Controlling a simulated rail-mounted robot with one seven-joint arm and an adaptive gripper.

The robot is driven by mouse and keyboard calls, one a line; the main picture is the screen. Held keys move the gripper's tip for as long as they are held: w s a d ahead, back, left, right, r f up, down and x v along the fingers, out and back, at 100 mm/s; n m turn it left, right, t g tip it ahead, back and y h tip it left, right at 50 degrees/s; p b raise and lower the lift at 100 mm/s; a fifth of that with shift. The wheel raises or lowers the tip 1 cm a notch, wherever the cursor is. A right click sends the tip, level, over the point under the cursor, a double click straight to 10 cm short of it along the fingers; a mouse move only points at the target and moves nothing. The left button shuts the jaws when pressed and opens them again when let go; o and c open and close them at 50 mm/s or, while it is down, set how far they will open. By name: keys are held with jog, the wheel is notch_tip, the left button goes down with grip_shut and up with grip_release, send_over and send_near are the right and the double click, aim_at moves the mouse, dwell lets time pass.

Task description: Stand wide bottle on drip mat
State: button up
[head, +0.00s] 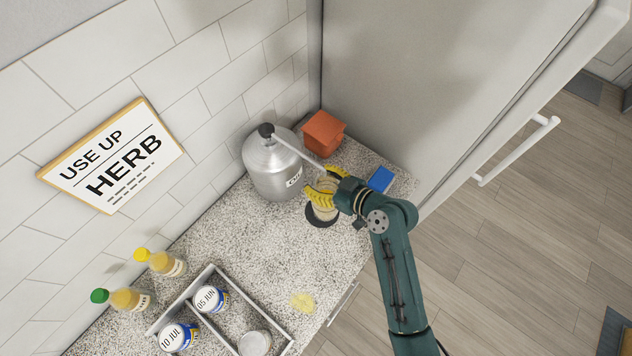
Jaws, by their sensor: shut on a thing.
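The wide bottle (325,212) is a pale, yellowish container between the yellow fingers of my gripper (322,187). My gripper is shut on it, and the fingers hide much of its upper part. The bottle looks upright. The drip mat (320,223) is a dark, round patch on the speckled counter, directly beneath the bottle in the head view. The bottle covers part of the mat. I cannot tell whether its base touches the mat or hangs slightly above it.
A silver canister (268,172) with a lever stands close left. An orange box (322,133) is behind, and a blue block (381,180) is right. A divided tray (235,340) holds tins. Two capped bottles, yellow (167,264) and green (131,299), stand left.

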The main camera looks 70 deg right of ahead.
aim_at(323, 187)
jog(key=shift+w+d+r, duration=0.15)
jog(key=shift+w+d, duration=0.1)
jog(key=shift+w, duration=0.35)
jog(key=shift+f, duration=1.8)
jog(key=shift+s+f, duration=0.1)
jog(key=shift+f, duration=0.15)
jog(key=o, duration=1.3)
